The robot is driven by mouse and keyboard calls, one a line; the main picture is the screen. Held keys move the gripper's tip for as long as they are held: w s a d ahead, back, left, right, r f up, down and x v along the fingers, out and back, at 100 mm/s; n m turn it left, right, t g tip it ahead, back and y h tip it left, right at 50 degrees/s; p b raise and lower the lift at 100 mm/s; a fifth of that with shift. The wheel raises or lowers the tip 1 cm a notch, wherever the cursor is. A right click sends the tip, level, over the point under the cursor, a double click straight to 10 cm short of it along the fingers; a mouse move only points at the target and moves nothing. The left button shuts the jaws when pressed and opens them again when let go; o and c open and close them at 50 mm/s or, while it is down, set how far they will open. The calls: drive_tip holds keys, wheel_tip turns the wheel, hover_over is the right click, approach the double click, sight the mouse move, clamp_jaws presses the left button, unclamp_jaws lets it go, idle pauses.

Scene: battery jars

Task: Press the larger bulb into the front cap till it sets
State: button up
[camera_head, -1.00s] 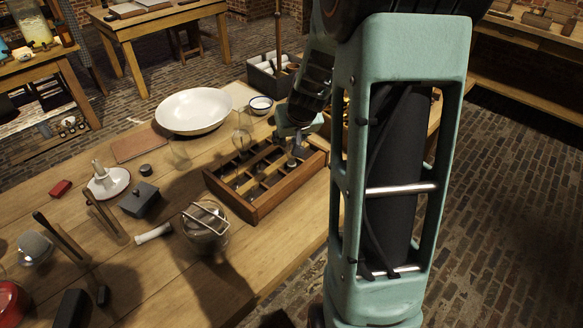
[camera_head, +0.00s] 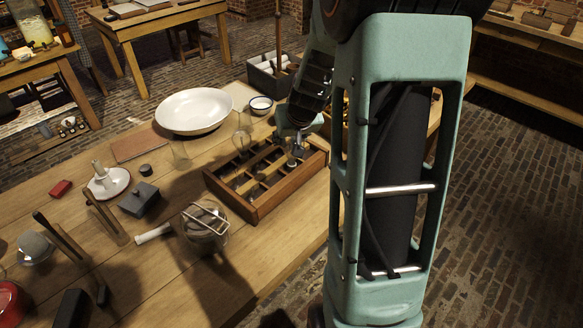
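A wooden compartment tray (camera_head: 262,210) sits on the table, with small dark and pale items in its cells. My gripper (camera_head: 293,158) reaches down over the tray's right part. Its fingers are small and dark here, and I cannot tell whether they are open, shut or holding something. A clear glass piece (camera_head: 242,138) stands at the tray's back left, and another clear glass piece (camera_head: 179,155) stands left of it. I cannot make out which thing is the larger bulb or the front cap; they may be hidden by the gripper or too small to see.
A wide white basin (camera_head: 194,110) and a small bowl (camera_head: 261,104) stand behind the tray. A glass jar with a wire frame (camera_head: 205,228) stands front left, near a grey box (camera_head: 139,200) and a white candle dish (camera_head: 108,184). Bare wood (camera_head: 270,258) lies in front of the tray.

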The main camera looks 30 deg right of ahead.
drive_tip(key=shift+s+f, duration=0.1)
drive_tip(key=shift+f, duration=0.05)
drive_tip(key=o, duration=1.3)
drive_tip(key=shift+r, duration=0.2)
